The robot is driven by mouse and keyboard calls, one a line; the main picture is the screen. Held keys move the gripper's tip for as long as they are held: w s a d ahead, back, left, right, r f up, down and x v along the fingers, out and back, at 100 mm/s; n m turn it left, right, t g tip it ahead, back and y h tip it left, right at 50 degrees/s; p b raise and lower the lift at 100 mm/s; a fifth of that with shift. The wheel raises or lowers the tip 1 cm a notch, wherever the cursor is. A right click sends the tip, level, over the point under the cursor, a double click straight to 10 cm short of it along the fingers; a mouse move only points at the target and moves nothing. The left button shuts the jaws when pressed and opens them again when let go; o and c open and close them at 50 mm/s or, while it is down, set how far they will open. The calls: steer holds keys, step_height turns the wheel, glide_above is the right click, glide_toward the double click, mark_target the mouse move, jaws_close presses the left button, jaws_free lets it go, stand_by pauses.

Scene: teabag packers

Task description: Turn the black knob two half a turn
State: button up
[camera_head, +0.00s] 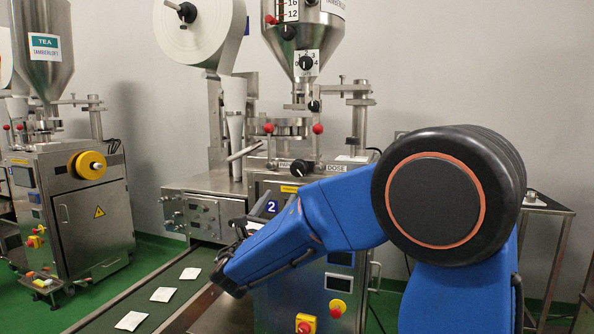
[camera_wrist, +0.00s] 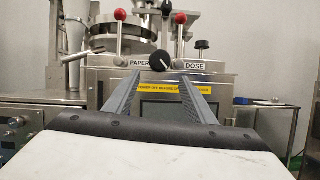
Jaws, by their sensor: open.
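A black knob (camera_head: 300,168) with a pale pointer line sits on the front of the machine marked 2, between the PAPER and DOSE labels. In the wrist view the black knob (camera_wrist: 160,63) shows just above and between my fingertips, its line slanting to lower right. My gripper (camera_wrist: 160,79) is open and empty, its two grey fingers pointing at the machine front, one on each side below the knob. The fingers look apart from the knob; the remaining distance is hard to tell. In the head view the gripper is partly hidden by my blue arm.
Red ball levers (camera_wrist: 181,18) and a black ball lever (camera_wrist: 202,44) stand close around the knob. A higher black dial knob (camera_head: 306,62) is on the hopper. A conveyor (camera_head: 145,290) with several teabags runs at lower left. A second machine (camera_head: 90,215) stands at left.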

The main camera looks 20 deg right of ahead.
mark_target(297, 170)
steer(key=x, duration=1.7)
steer(key=shift+w+d+r, duration=0.1)
steer(key=shift+w+d, duration=0.1)
steer(key=shift+d, duration=0.05)
steer(key=c, duration=0.8)
